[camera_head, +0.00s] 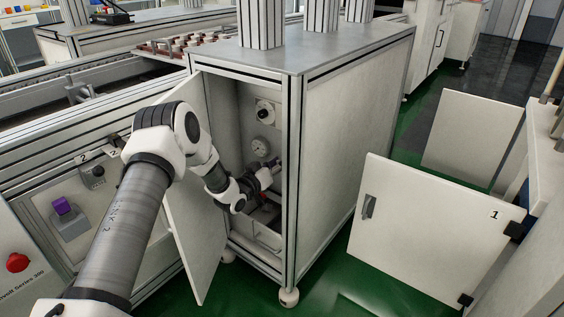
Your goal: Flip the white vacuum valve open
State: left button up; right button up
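My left arm comes in from the left and reaches into an open cabinet (345,110). Its gripper (277,165) is inside the cabinet, below a round dial gauge (260,147). The fingers are small, dark and partly lost in shadow, so I cannot tell whether they are open or shut. I cannot make out the white vacuum valve for certain; the gripper and wrist cover the area below the gauge. A white plate with a black round knob (264,113) is higher on the cabinet's back wall. My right gripper is not in view.
The cabinet's door (190,225) stands open left of the opening. A control panel with a purple switch (63,207) and a red button (17,262) is at left. A white door marked 1 (430,235) stands open at right. Green floor (330,285) lies between.

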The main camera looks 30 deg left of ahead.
pick_arm(q)
grip_shut()
jog(key=shift+d+r+m+p, duration=0.1)
jog(key=shift+r+m+p, duration=0.15)
jog(key=shift+p, duration=0.2)
jog(key=m+p, duration=0.1)
jog(key=d+m+p, duration=0.1)
jog(key=shift+r+m, duration=0.2)
jog(key=shift+m, duration=0.15)
jog(key=shift+d+f+m+p, duration=0.1)
jog(key=shift+m+p, duration=0.35)
jog(key=shift+m, duration=0.05)
jog(key=shift+d+f+m, duration=0.1)
jog(key=shift+f+m, duration=0.1)
jog(key=shift+m, duration=0.2)
jog(key=shift+o, duration=0.3)
grip_release()
